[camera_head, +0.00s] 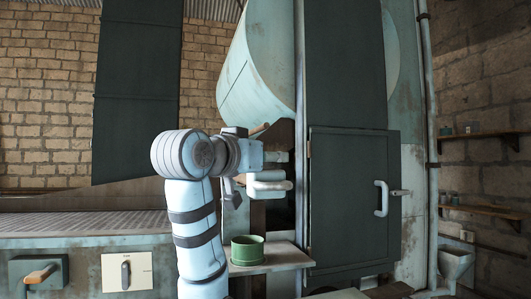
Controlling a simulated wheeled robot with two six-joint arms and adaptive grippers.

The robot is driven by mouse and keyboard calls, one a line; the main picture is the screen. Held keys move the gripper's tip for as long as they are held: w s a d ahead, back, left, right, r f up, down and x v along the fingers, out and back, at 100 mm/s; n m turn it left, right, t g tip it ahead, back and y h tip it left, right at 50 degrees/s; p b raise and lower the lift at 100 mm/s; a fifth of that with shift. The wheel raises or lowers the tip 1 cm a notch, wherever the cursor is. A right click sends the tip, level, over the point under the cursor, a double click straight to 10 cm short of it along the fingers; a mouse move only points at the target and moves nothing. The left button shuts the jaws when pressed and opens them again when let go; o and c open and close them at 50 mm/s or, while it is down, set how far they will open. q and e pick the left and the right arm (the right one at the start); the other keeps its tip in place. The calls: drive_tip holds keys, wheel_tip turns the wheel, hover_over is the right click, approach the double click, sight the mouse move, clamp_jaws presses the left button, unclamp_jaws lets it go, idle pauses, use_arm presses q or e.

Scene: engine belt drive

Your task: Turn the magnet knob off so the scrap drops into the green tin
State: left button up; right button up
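The green tin (248,250) stands upright on a small ledge below my arm, and its inside is mostly hidden from this angle. A dark upright knob (125,274) sits on a pale plate (143,270) on the front of the bench at lower left. Its label is too small to read. One light-blue arm of mine, apparently the left, rises left of centre and bends right. Its wrist and gripper (240,180) are above the tin, well right of and above the knob. The finger opening is not clear. My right gripper is out of view. I cannot make out any scrap.
A dark box with a wooden-handled lever (40,274) is left of the knob plate. A bench with a grated top (80,225) spans the left. A large dark cabinet door with a pale handle (381,198) stands right of the tin. Wall shelves (485,135) are far right.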

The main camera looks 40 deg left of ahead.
use_arm(q)
clamp_jaws()
